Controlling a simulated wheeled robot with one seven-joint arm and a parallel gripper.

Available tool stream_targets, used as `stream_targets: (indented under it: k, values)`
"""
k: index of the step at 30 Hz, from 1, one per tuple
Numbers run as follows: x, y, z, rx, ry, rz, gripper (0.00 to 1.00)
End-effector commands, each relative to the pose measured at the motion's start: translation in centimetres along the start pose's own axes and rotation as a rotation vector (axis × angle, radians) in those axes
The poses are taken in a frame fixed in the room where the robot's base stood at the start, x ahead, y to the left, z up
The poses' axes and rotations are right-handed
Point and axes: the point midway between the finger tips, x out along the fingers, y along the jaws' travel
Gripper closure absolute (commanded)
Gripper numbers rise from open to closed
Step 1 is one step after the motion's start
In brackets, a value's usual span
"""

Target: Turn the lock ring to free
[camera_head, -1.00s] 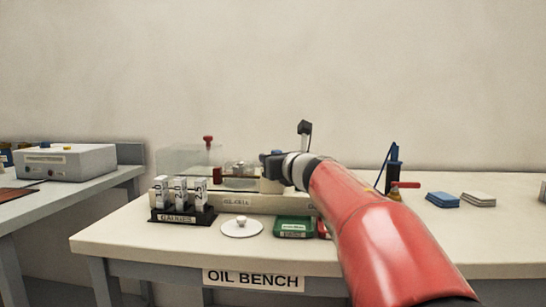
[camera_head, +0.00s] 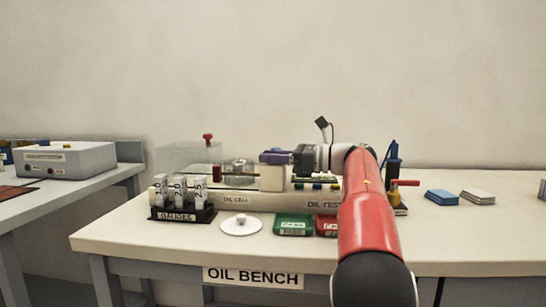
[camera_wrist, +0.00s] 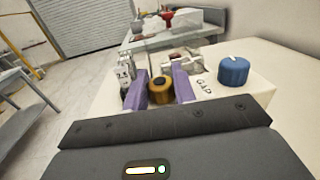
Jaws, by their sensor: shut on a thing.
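The lock ring appears to be the brass-coloured ring (camera_wrist: 160,91) with a dark centre in the wrist view. It sits between the two purple fingers of my gripper (camera_wrist: 159,83), which are shut on it. In the head view my gripper (camera_head: 264,157) is level above the white block (camera_head: 272,179) of the oil cell, and its fingers hide the ring. A blue knob (camera_wrist: 233,71) stands right of the ring, close to the "GAP" lettering. The ring's own marks cannot be read.
The oil cell base (camera_head: 237,201) carries a clear cover (camera_head: 185,157) with a red knob. In front are the gauge rack (camera_head: 182,215), a white lid (camera_head: 241,225), a green tray (camera_head: 293,226) and a red tray (camera_head: 326,226). A blue-and-red tool stand (camera_head: 394,180) is at right.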

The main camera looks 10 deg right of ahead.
Motion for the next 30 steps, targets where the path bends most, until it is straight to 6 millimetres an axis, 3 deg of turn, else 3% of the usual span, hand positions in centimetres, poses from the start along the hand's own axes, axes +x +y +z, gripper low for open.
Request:
stream_targets:
  k: [12, 27, 28, 30]
  values:
    - [0.06, -0.06, -0.07, 0.0, -0.004, 0.143, 0.96]
    - [0.11, 0.01, 0.03, 0.001, -0.006, 0.156, 0.96]
    - [0.12, 0.01, 0.03, 0.0, -0.006, 0.156, 0.7]
    - [0.12, 0.02, 0.03, 0.0, -0.006, 0.156, 0.6]
